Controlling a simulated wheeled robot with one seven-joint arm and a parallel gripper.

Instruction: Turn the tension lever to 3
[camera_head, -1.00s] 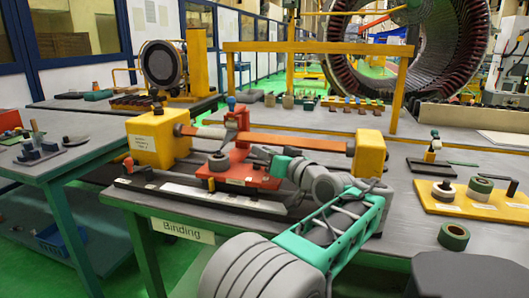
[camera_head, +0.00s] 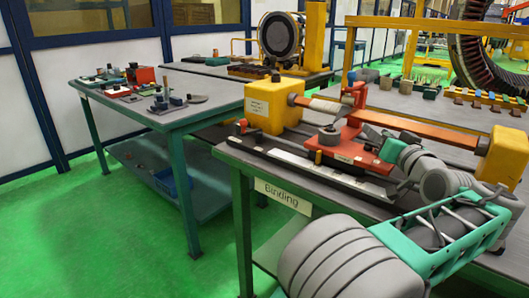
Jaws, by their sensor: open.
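The binding bench carries a red carriage (camera_head: 345,149) on a dark rail. A round grey spool-like part (camera_head: 329,136) sits on the carriage, and a red upright piece (camera_head: 355,94) rises behind it. I cannot tell for sure which part is the tension lever, and no scale numbers are readable. My gripper (camera_head: 372,138) is at the right side of the carriage, small and partly hidden by my wrist. It looks open and empty; I cannot tell whether it touches anything.
A side table (camera_head: 150,112) with small tools and a red box (camera_head: 145,75) stands left. Green floor (camera_head: 90,240) is clear at front left.

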